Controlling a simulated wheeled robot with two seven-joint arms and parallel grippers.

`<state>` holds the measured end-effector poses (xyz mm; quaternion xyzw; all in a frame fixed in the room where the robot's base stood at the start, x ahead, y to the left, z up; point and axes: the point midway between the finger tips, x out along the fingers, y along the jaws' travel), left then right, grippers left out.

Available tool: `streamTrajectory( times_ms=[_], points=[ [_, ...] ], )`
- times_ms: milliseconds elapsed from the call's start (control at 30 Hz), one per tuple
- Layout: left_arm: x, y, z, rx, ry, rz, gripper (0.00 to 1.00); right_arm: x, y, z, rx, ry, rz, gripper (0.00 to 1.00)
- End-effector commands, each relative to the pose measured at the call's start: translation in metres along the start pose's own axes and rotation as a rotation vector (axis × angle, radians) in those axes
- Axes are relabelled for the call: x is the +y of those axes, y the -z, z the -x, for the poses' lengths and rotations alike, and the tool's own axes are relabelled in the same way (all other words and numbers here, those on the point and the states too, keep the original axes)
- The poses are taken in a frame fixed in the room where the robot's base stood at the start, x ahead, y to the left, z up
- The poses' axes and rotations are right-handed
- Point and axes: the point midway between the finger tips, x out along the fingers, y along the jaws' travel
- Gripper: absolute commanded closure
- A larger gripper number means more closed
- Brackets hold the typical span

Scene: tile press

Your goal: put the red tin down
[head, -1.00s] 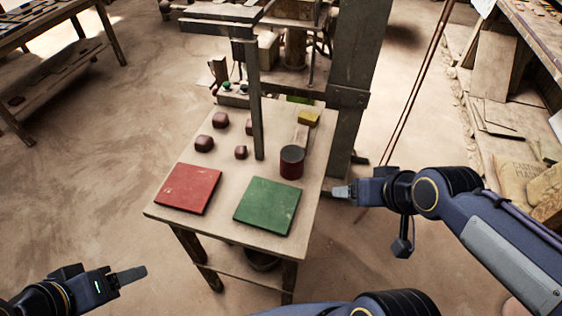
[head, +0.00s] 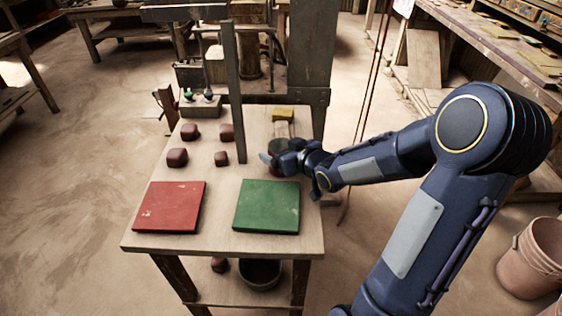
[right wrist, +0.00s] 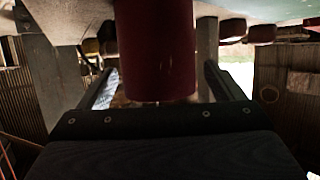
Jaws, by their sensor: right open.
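The red tin (right wrist: 155,50) stands on the worktable (head: 222,247). In the head view it is mostly hidden behind my right gripper (head: 268,158), at the right side of the table beyond the green square. In the right wrist view the tin is between the two open fingers of my right gripper (right wrist: 158,88), with a gap visible at each side. My left gripper is not in view.
A red square (head: 170,207) and a green square (head: 267,207) lie at the table's near side. Several dark red lumps (head: 177,157) sit at the left. A metal post (head: 235,90) rises mid-table. A yellow block (head: 283,114) lies behind the tin.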

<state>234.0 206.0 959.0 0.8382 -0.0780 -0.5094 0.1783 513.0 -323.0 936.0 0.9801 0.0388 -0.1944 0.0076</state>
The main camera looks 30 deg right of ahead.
Motion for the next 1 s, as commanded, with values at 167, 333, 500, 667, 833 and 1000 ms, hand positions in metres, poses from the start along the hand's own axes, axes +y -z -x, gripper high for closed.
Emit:
streamTrajectory(
  times_ms=[167,333,500,667,833,1000],
  points=[
    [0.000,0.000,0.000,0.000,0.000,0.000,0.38,-0.001,0.000,-0.021,-0.001,0.001,0.000,0.12],
    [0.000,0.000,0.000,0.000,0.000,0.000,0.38,0.000,0.000,-0.024,0.000,-0.001,0.001,0.12],
    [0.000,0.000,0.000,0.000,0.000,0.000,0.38,0.000,0.000,-0.023,-0.001,-0.001,0.000,0.22],
    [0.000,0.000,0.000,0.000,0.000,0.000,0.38,0.000,0.000,-0.023,-0.001,-0.001,0.000,0.43],
    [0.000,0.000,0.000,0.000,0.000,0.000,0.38,0.000,0.000,-0.023,0.000,-0.001,0.000,0.61],
    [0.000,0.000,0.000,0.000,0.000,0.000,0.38,0.000,0.001,-0.023,0.000,-0.001,0.001,0.65]
  ],
)
